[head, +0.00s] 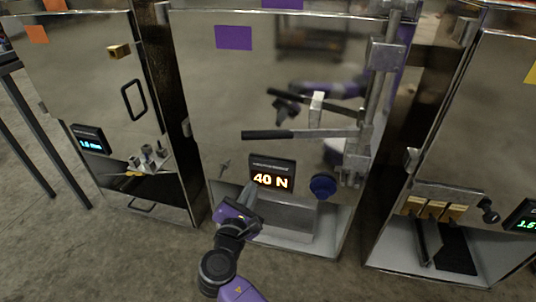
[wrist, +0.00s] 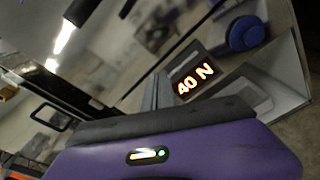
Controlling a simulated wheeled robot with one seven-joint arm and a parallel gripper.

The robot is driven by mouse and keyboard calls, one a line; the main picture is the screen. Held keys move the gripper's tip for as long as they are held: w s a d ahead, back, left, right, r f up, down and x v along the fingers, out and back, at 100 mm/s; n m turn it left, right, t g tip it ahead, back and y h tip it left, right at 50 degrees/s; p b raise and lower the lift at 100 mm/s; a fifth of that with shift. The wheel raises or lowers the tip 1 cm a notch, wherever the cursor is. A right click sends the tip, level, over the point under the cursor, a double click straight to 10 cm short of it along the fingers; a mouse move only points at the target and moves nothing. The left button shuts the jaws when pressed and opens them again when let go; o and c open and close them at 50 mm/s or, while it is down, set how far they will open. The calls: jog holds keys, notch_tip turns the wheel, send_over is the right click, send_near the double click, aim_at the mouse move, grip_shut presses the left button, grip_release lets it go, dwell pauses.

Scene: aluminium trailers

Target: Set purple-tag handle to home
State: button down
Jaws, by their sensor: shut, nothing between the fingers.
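The purple tag (head: 234,37) is on the shiny middle trailer door. Below it, a lever handle with a black grip (head: 265,134) lies about level across the door, its metal arm running right to an upright lock rod (head: 376,110). My gripper (head: 249,190) is shut and empty, below the grip and just left of the display, apart from the handle. In the wrist view, the grey fingers (wrist: 155,92) show beside the display, and a dark cylinder at the top left (wrist: 80,10) looks like the handle's grip.
The lit display (head: 272,175) reads 40 N; it also shows in the wrist view (wrist: 194,80). A blue knob (head: 322,186) sits to its right. An orange-tag door (head: 95,70) stands left and a yellow-tag trailer (head: 490,110) right. The door mirrors my arm.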

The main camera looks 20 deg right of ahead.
jog(key=s+d+r+n+t+y+p, duration=0.1)
jog(key=s+r+n+t+y, duration=0.2)
jog(key=s+r+n, duration=0.45)
jog(key=s+d+r+n+t+y+p, duration=0.1)
jog(key=s+r+n+t+y, duration=0.2)
jog(key=s, duration=0.7)
jog(key=p+x, duration=0.1)
jog(key=x, duration=1.3)
jog(key=shift+d+f+g, duration=0.2)
jog(key=shift+f+g, duration=0.1)
jog(key=shift+w+n, duration=0.2)
jog(key=shift+n, duration=0.05)
jog(key=w+d+m+g+h+b, duration=0.2)
jog(key=w+h, duration=0.5)
jog(key=w, duration=0.5)
jog(key=shift+d+m+b, duration=0.55)
jog(key=shift+m+b, duration=0.55)
jog(key=shift+b, duration=0.05)
